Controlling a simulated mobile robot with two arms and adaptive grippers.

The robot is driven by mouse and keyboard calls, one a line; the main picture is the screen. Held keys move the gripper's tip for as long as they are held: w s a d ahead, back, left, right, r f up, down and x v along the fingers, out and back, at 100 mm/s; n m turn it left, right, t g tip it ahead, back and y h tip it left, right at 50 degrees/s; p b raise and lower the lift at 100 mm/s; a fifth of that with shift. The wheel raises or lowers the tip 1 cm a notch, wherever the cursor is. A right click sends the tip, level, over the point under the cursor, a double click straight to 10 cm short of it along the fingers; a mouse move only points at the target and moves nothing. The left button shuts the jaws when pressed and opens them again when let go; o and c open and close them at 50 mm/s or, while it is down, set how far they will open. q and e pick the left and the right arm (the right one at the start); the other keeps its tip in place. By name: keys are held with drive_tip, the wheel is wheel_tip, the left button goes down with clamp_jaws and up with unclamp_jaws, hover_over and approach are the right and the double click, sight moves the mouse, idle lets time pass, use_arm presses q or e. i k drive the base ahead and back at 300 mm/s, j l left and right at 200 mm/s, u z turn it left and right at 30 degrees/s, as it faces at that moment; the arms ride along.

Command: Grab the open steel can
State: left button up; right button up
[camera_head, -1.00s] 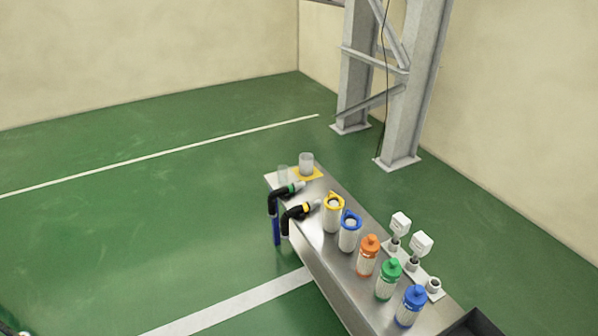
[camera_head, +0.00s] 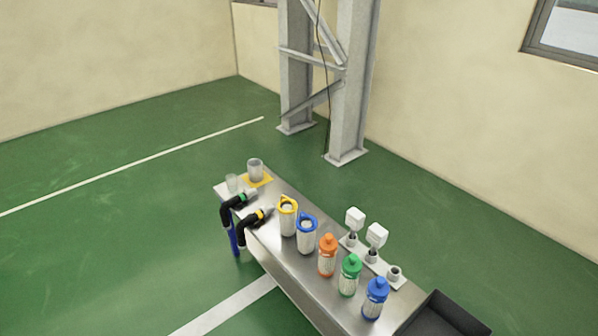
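A grey steel can (camera_head: 255,168) stands upright on a yellow square (camera_head: 266,180) at the far left end of the steel table (camera_head: 290,262). Its top looks open, but it is too small to see inside. A clear glass-like cup (camera_head: 231,184) stands just left of it. Neither of my grippers shows in the head view.
Two black curved tools (camera_head: 236,207) lie over the table's left edge beside the can. Yellow- and blue-topped containers (camera_head: 288,218), several coloured bottles (camera_head: 328,258), white-headed fittings (camera_head: 355,220) and a dark tray (camera_head: 440,318) fill the rest. Green floor (camera_head: 110,240) is clear on the left.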

sight(255, 169)
drive_tip(key=i+j+z, duration=0.15)
drive_tip(key=j+z, duration=0.25)
drive_tip(key=i+j+z, duration=0.1)
drive_tip(key=j+z, duration=0.15)
drive_tip(key=z, duration=0.15)
drive_tip(key=j+z, duration=0.8)
drive_tip(key=i, duration=0.05)
